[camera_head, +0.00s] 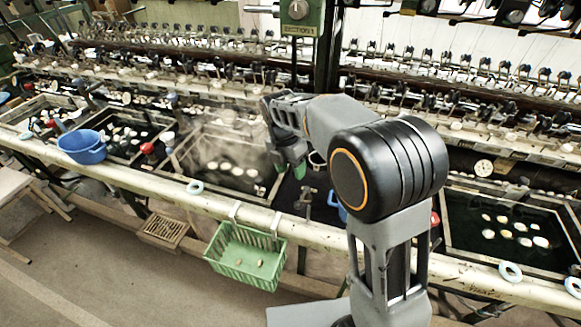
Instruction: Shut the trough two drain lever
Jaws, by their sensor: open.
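Several dark water basins with pale cocoons run along the bench. The steaming middle basin (205,142) lies just left of my gripper, and another basin (505,232) is at the right. Red-knobbed fittings show at the left (147,148) and, partly behind my arm, at the right (434,218). A small grey upright fitting (306,198) stands at the front rail below my gripper. I cannot tell which of these is the trough two drain lever. My gripper (290,168), with green fingertips, is open and empty above the bench, right of the middle basin.
A pale front rail (140,183) runs along the bench. A green basket (243,256) hangs from it, and a blue bowl (82,147) sits at the left. A wooden stool (18,190) and a slatted crate (163,230) are on the floor. Reeling machinery fills the back.

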